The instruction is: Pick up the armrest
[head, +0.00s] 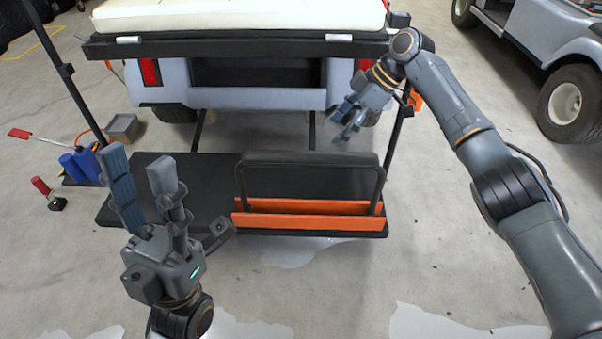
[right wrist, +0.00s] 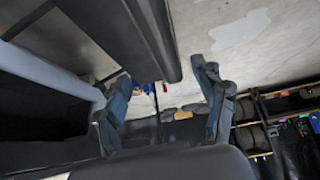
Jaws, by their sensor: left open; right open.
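The armrest (head: 310,158) is a black padded bar on a bent dark frame. It stands upright in an orange rack (head: 305,222) on the black platform (head: 180,172). In the right wrist view the dark bar (right wrist: 165,42) at top centre appears to be the armrest, ahead of the fingers. My right gripper (head: 345,120) is open and empty, above and behind the armrest's right end, apart from it. It also shows open in the right wrist view (right wrist: 163,85). My left gripper (head: 141,165) is open and empty, fingers up, left of the armrest and in front of the platform.
A white cart (head: 172,78) with a pale seat (head: 240,14) stands behind the platform. Dark posts (head: 67,75) rise at both sides. Blue cylinders (head: 80,163) and a red-handled tool (head: 20,133) are at left. Another cart (head: 545,40) is at the far right. Floor in front is clear.

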